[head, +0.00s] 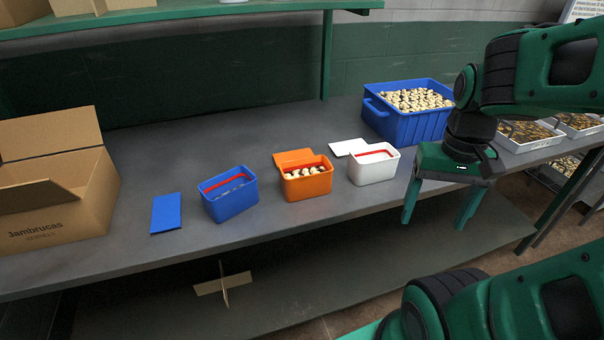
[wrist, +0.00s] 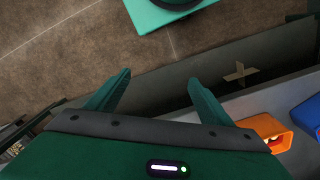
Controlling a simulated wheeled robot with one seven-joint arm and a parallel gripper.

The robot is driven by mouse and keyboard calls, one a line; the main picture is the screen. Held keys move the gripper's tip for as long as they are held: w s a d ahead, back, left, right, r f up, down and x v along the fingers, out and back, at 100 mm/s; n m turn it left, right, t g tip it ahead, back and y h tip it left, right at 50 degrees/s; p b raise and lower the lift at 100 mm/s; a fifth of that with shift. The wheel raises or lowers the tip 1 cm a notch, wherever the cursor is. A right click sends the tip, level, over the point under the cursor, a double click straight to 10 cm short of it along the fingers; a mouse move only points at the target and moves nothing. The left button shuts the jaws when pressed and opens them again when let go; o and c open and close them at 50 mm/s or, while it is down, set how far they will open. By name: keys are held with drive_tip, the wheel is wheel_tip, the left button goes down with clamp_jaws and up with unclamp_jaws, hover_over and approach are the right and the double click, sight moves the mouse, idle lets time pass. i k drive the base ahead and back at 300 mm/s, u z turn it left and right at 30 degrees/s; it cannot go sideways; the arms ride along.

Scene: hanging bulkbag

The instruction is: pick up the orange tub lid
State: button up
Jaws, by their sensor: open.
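The orange tub lid (head: 294,156) is a flat orange piece lying at the back edge of the orange tub (head: 306,186), partly over its opening. The tub stands on the grey table and holds pale and dark round pieces. My gripper (head: 438,220) is open and empty, to the right of the tubs at the table's front edge. In the wrist view my gripper (wrist: 156,82) has its fingers spread with nothing between them. The orange tub (wrist: 265,130) shows there at the lower right. I cannot pick out the lid clearly in that view.
A blue tub (head: 229,199) with a separate blue lid (head: 166,213) stands left, and a white tub (head: 374,169) with a white lid (head: 350,147) right. A blue crate (head: 408,124) of round pieces is behind. A cardboard box (head: 60,210) sits far left. A shelf (head: 190,12) runs above.

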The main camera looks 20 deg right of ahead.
sight(279, 157)
drive_tip(key=z, duration=1)
drive_tip(key=k, duration=0.95)
drive_tip(key=u, duration=0.95)
drive_tip(key=i, duration=1.45)
drive_tip(key=z, duration=0.05)
